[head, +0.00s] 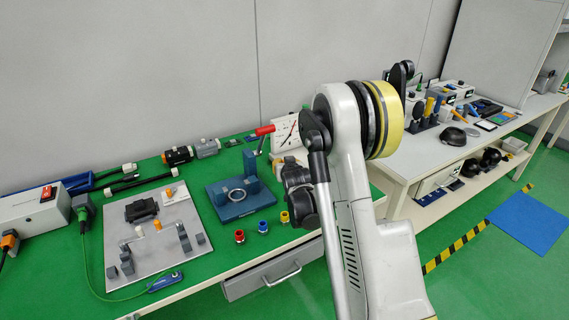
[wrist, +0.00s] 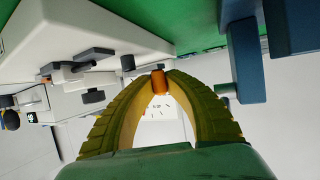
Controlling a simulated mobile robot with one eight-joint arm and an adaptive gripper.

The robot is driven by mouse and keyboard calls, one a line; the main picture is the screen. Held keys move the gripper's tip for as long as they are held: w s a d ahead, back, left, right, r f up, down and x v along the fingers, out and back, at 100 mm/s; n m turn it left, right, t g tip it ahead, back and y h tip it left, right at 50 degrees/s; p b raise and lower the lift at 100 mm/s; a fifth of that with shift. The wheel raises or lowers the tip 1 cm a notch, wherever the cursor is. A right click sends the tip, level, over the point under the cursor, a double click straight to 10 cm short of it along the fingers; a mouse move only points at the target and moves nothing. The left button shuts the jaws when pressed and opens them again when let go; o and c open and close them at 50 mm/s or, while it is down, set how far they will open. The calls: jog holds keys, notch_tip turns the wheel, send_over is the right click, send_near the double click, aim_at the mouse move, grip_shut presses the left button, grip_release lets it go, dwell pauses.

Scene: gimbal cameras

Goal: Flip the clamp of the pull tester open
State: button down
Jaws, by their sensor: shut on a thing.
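A white dial gauge (head: 284,132) stands upright at the back of the green table in the head view; it looks like part of the pull tester. A red-handled lever (head: 265,130) sticks out beside it at the left. My arm covers the area right of it. In the wrist view, my gripper (wrist: 160,76) has its two yellow-green fingers closed at the tips on a small orange piece (wrist: 159,84). I cannot tell how this piece joins the tester. In the head view my fingers are hidden behind my arm and wrist.
A blue fixture (head: 231,207) with an upright post stands left of my wrist. Red (head: 239,237), blue (head: 262,227) and yellow (head: 284,217) small parts lie in front. A grey board (head: 190,262) with blocks is further left. A blue block (wrist: 246,62) is close right in the wrist view.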

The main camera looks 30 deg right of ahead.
jog(key=shift+w+a+f+m+g+h, duration=0.15)
jog(key=shift+w+m+g+h, duration=0.3)
jog(key=shift+m+h, duration=0.45)
jog(key=shift+w+m+h, duration=0.25)
jog(key=shift+m+h, duration=0.25)
jog(key=shift+h, duration=0.1)
jog(key=c, duration=1.4)
grip_release()
jog(key=shift+r, duration=0.2)
jog(key=v, duration=1.2)
jog(key=shift+r, duration=0.15)
jog(key=shift+g, duration=0.25)
